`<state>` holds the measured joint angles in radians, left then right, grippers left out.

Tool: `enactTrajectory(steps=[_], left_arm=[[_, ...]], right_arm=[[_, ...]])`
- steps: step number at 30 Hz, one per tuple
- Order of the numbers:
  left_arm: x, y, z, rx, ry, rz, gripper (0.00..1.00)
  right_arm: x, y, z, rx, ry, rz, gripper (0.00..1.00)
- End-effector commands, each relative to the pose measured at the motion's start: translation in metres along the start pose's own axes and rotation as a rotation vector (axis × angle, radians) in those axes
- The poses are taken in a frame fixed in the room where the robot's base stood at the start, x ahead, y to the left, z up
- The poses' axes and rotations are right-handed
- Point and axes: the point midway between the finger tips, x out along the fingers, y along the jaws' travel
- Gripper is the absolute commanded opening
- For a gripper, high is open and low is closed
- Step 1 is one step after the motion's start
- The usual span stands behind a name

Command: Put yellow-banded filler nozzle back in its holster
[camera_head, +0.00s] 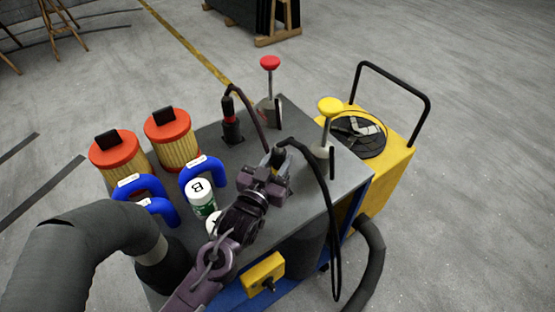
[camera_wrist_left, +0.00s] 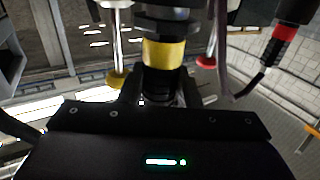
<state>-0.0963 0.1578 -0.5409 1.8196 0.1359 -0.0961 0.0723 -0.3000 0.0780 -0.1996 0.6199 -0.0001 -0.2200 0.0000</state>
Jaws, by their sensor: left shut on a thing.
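The yellow-banded filler nozzle (camera_head: 279,155) is in my left gripper (camera_head: 267,178), above the right part of the cart's grey top. In the left wrist view its yellow band (camera_wrist_left: 164,54) and dark body stand between the jaws, which are shut on it. A black hose runs from its top, right and down past the cart's edge. The nozzle's lower end is hidden by my gripper, and I cannot make out its holster. The red-banded nozzle (camera_head: 231,123) stands upright in a black holster (camera_head: 233,138) farther left. My right gripper is not in view.
The cart top (camera_head: 317,207) holds a red-knobbed lever (camera_head: 270,63) and a yellow-knobbed lever (camera_head: 330,106) behind my gripper. Orange-capped filters (camera_head: 170,124), blue hoses (camera_head: 205,165) and a white-green bottle (camera_head: 201,195) crowd the left. A yellow trolley (camera_head: 397,160) adjoins at right.

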Motion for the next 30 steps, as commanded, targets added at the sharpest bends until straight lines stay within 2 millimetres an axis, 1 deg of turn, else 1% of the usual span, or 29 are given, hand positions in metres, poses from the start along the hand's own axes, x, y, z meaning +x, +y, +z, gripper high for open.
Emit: enactTrajectory(steps=[7,21,28,29,30], left_arm=[[0.000,0.000,0.001,0.000,0.003,0.000,0.00],[-0.001,0.000,0.017,0.001,-0.006,-0.001,0.00],[-0.002,0.000,0.019,0.001,-0.010,-0.001,0.00],[-0.002,0.000,0.019,0.001,-0.010,-0.001,0.33],[-0.002,-0.001,0.020,0.001,-0.010,-0.001,0.38]], right_arm=[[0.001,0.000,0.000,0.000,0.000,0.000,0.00],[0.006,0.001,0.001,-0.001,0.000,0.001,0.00],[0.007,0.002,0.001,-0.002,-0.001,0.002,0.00],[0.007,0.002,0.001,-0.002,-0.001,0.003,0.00],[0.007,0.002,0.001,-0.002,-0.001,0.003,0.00]])
